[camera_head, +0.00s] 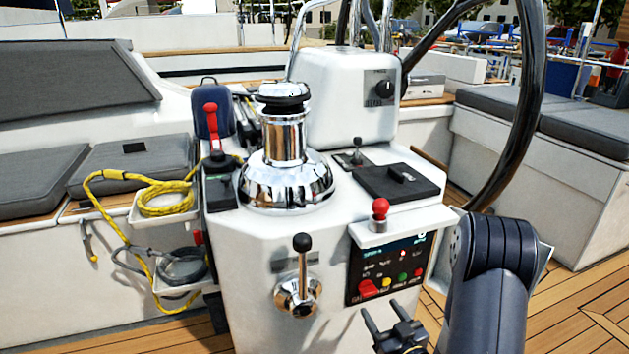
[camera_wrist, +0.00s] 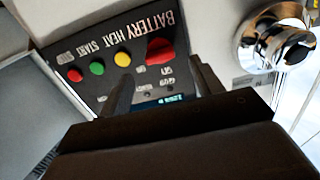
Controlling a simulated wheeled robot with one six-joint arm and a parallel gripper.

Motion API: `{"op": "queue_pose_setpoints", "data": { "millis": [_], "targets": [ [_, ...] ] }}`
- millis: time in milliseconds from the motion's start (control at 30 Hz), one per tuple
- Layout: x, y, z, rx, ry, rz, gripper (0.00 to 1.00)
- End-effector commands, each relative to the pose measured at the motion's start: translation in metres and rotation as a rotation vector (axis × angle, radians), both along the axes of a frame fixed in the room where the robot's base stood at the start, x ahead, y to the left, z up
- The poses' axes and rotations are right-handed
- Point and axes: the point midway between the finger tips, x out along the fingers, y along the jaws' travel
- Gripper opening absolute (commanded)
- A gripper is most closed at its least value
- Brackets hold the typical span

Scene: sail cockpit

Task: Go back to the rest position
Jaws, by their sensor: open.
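My gripper (camera_head: 387,322) is in front of the white console, low and just below the black switch panel (camera_head: 398,248). Its two fingers are apart with nothing between them. In the wrist view my gripper (camera_wrist: 160,92) points at the panel, which shows upside down with a large red switch (camera_wrist: 160,50) and yellow, green and red buttons. The fingertips overlap the panel in that view; I cannot tell whether they touch it. My dark arm rises at the lower right of the head view.
A chrome lever with a black knob (camera_head: 302,243) is left of the panel. A red-knobbed lever (camera_head: 380,208) stands above it. The chrome winch (camera_head: 285,150) is on the console top. A yellow rope (camera_head: 165,200) hangs at left. The steering wheel (camera_head: 522,110) and grey cushions are at right.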

Motion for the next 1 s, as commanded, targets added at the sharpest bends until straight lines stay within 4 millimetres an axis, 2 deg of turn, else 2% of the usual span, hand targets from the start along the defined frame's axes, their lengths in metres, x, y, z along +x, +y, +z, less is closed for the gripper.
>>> {"op": "queue_pose_setpoints", "data": {
  "millis": [100,333,833,1000],
  "targets": [
    [0.022,0.008,-0.001,-0.002,-0.003,0.004,0.62],
    [0.047,0.016,0.000,0.000,-0.002,0.000,0.62],
    [0.046,0.014,0.000,-0.024,-0.007,-0.001,0.62],
    [0.034,0.010,0.000,0.000,0.003,-0.002,0.62]
  ]
}}
